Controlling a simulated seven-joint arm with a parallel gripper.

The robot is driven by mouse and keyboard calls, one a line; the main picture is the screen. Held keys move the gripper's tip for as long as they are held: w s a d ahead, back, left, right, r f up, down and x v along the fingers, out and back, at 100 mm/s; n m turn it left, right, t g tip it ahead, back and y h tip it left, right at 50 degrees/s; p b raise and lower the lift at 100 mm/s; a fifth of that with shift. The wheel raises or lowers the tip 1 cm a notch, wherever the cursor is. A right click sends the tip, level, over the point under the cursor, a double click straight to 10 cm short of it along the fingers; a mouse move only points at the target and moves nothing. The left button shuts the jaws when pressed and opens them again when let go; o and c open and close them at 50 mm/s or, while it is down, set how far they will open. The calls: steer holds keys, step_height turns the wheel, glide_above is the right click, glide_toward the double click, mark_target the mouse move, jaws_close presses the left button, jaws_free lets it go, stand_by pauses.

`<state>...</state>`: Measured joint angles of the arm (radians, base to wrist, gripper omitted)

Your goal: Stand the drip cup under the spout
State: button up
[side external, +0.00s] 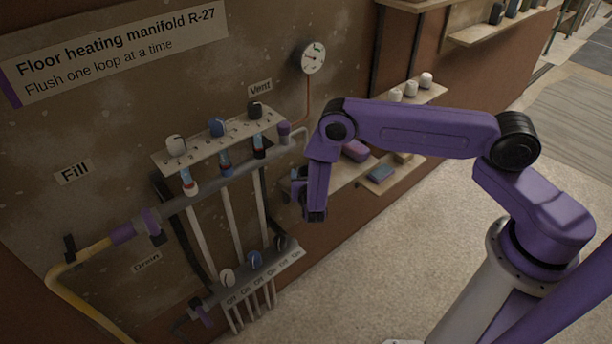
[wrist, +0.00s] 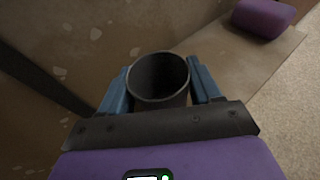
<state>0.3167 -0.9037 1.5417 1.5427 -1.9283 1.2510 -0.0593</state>
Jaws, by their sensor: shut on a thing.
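The drip cup (wrist: 160,82) is a dark grey round cup, seen in the wrist view with its open mouth facing the camera. My gripper (wrist: 161,84) has its two blue fingers shut on the cup, one on each side. The inside of the cup is dark. In the side view my gripper (side external: 297,186) hangs low in front of the wall, just right of the manifold pipes. The cup cannot be made out there.
The manifold's upper rail (side external: 215,184) carries several knobs and valves. A gauge (side external: 313,58) hangs above. A ledge to the right holds a purple block (side external: 355,151), also in the wrist view (wrist: 263,17). White pots (side external: 411,89) stand farther along. The floor in front is clear.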

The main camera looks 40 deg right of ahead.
steer(key=shift+f, duration=0.15)
steer(key=o, duration=1)
steer(key=shift+o, duration=0.2)
steer(key=shift+s+a+r, duration=0.1)
steer(key=shift+r, duration=0.1)
steer(key=v, duration=1.1)
steer(key=shift+s+a+r, duration=0.15)
steer(key=shift+s+a, duration=0.05)
steer(key=shift+s, duration=0.1)
